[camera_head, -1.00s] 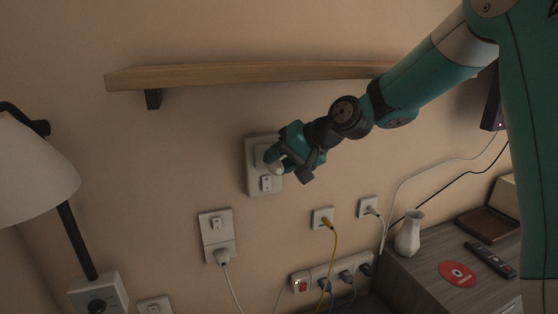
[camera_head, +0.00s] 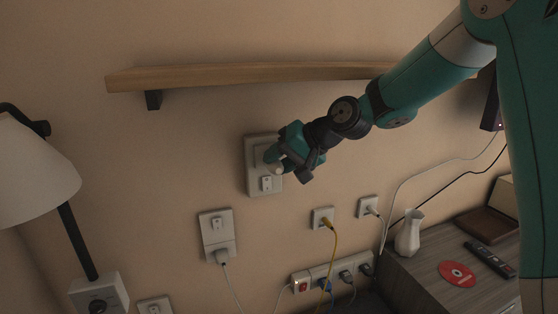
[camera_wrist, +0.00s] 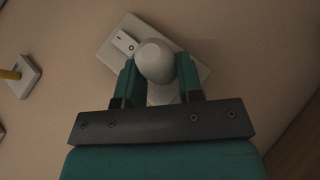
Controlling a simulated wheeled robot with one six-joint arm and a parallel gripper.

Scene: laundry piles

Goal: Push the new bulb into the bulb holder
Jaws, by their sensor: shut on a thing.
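My gripper (camera_head: 275,165) is at the white wall plate (camera_head: 250,184) under the wooden shelf. It also shows in the wrist view (camera_wrist: 158,85), with its two teal fingers shut on a round white bulb (camera_wrist: 155,60). The bulb shows as a small pale shape (camera_head: 279,171) in the head view. The plate behind it (camera_wrist: 192,72) carries a switch (camera_wrist: 125,43). The bulb holder is hidden behind the bulb and gripper, so I cannot tell how far the bulb sits in it.
A wooden shelf (camera_head: 240,74) runs above my gripper. A lamp (camera_head: 35,165) stands at the left. Sockets with plugs and cables (camera_head: 323,217) are below. A cabinet (camera_head: 425,280) with a white vase (camera_head: 410,233), a red disc (camera_head: 457,275) and a remote (camera_head: 490,260) is at the lower right.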

